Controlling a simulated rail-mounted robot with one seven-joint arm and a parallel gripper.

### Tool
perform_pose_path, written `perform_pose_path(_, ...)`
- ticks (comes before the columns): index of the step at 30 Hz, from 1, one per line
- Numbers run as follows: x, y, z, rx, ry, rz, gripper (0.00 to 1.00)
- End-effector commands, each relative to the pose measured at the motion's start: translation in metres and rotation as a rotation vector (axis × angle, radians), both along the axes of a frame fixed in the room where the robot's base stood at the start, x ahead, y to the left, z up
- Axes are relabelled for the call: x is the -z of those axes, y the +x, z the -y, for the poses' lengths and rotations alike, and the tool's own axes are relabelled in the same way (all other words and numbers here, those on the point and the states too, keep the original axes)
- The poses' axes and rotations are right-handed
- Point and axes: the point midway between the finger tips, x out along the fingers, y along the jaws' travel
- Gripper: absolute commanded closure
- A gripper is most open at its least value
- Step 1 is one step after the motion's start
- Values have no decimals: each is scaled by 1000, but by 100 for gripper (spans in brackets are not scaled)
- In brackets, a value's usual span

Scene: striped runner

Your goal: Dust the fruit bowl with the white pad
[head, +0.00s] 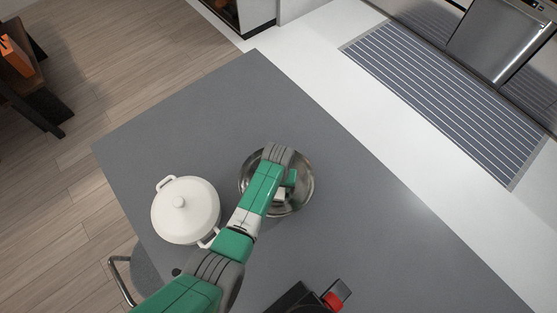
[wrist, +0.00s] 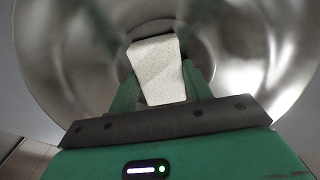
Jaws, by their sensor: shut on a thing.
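The fruit bowl (head: 304,200) is a shiny metal bowl on the grey counter in the head view. My arm reaches over it and covers part of it. In the wrist view the bowl's inside wall (wrist: 235,45) fills most of the picture. The white pad (wrist: 157,68) is a pale speckled block between the fingers of my gripper (wrist: 160,85), which is shut on it. The pad is inside the bowl's outline; I cannot tell whether it touches the metal. In the head view a bit of the pad (head: 280,194) shows below my gripper (head: 284,187).
A white lidded pot (head: 186,211) stands on the grey counter (head: 220,110) close to the left of the bowl, beside my arm. A black and red item (head: 318,299) is at the bottom edge. The counter is clear behind and right of the bowl.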

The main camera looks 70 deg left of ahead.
Motion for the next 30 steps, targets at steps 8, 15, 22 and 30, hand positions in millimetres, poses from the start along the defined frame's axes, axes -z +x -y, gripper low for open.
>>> perform_pose_path(8, -1, -1, 2, -1, 1, 0, 72)
perform_pose_path(15, -19, -1, 2, -1, 1, 2, 72)
perform_pose_path(22, -48, -1, 2, -1, 2, 1, 72)
perform_pose_path(30, -74, -1, 2, 0, 1, 0, 72)
